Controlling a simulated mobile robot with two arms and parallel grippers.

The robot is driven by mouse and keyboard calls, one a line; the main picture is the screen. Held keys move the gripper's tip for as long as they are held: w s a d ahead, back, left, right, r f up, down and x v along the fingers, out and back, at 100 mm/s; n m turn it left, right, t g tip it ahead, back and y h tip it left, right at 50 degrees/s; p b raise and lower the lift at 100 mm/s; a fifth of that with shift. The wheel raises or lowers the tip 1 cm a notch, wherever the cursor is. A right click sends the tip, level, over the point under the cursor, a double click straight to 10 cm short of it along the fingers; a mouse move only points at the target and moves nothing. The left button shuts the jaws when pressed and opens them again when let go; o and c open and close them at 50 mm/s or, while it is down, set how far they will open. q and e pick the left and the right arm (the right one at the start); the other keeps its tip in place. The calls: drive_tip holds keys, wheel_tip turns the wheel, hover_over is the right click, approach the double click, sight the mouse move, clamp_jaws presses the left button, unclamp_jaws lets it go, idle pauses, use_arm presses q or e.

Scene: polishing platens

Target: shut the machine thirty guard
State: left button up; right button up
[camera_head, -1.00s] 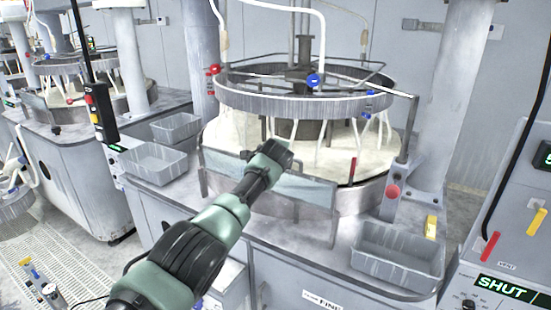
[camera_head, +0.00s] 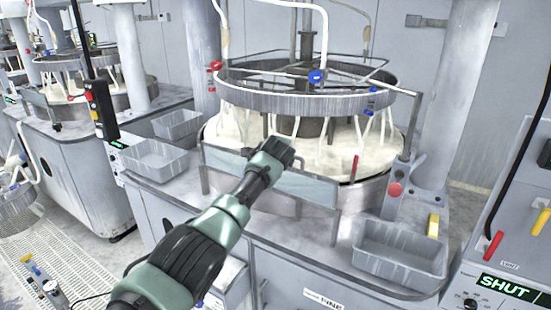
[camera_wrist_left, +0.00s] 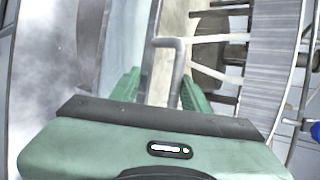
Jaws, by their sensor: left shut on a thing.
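The near polishing machine has a pale clear guard panel (camera_head: 290,184) across the front of its round platen (camera_head: 345,160). The panel stands low, below the raised metal ring (camera_head: 290,100). My left gripper (camera_head: 283,148) is at the panel's upper edge. In the left wrist view my left gripper (camera_wrist_left: 160,84) is shut on a grey bent handle bar (camera_wrist_left: 175,65) between its green fingers, with the guard panel (camera_wrist_left: 125,45) beside it. My right gripper is not in view.
Grey bins stand on the deck at the left (camera_head: 152,160) and right (camera_head: 400,252). A red-button post (camera_head: 396,188) stands right of the panel. A console with a SHUT display (camera_head: 507,288) is at the lower right. Another machine (camera_head: 75,150) stands at the left.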

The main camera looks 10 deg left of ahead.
use_arm(q)
drive_tip(key=shift+s+d+f, duration=0.1)
drive_tip(key=shift+d, duration=0.35)
drive_tip(key=b+v, duration=0.2)
drive_tip(key=v, duration=0.5)
drive_tip(key=shift+s+a+r+b, duration=0.2)
drive_tip(key=shift+a+r+b, duration=0.1)
drive_tip(key=shift+a+b, duration=0.1)
